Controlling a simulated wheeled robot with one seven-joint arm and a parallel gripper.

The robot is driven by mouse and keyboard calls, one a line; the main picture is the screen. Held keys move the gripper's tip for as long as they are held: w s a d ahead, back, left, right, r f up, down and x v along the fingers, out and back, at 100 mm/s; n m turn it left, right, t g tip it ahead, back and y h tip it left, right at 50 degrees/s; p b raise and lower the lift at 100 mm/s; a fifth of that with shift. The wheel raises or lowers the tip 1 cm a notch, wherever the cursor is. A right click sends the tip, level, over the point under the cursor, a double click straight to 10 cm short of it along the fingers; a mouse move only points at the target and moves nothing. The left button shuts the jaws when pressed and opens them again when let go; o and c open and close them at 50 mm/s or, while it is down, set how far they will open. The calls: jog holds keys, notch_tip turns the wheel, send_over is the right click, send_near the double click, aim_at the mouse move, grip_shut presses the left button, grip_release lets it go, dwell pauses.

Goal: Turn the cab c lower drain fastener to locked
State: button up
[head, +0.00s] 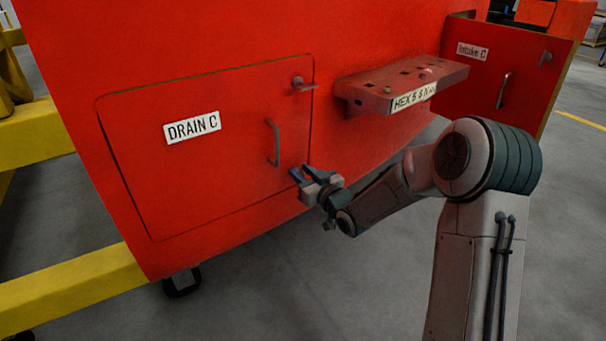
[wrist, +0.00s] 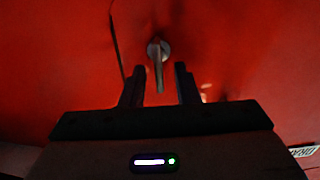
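The red panel labelled DRAIN C (head: 215,170) lies flush in the red body in the head view. The lower drain fastener (wrist: 158,50) shows in the wrist view as a grey round hub with a short lever pointing down the picture, beside the panel seam. In the head view it is hidden behind my gripper (head: 302,172) at the panel's lower right corner. My gripper (wrist: 157,85) is open in the wrist view. The lever's end lies between the two dark fingers, with a gap on each side. Contact is not visible.
An upper fastener (head: 301,84) with a sideways lever sits at the panel's top right, and a bar handle (head: 273,143) is below it. A red shelf (head: 400,82) labelled HEX juts out above my arm. A panel labelled Intake C (head: 510,75) is at the right.

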grip_shut()
jog(key=m+p, duration=0.1)
jog(key=m, duration=0.1)
jog(key=m+p, duration=0.1)
jog(key=m, duration=0.1)
jog(key=shift+w+d, duration=0.2)
jog(key=shift+d, duration=0.1)
jog(key=m+p, duration=0.1)
jog(key=m, duration=0.2)
jog(key=shift+w+d+f+m+p, duration=0.1)
jog(key=shift+w+d+m+p, duration=0.1)
jog(key=shift+m+p, duration=0.15)
jog(key=m, duration=0.1)
jog(key=m+p, duration=0.1)
jog(key=m, duration=0.1)
jog(key=m+p, duration=0.1)
jog(key=shift+w+d+f+m, duration=0.1)
jog(key=shift+d+f+m, duration=0.1)
jog(key=shift+f+m, duration=0.1)
jog(key=m+p, duration=0.1)
jog(key=m, duration=0.1)
jog(key=f+m+p, duration=0.1)
jog(key=m, duration=0.2)
jog(key=shift+m, duration=0.25)
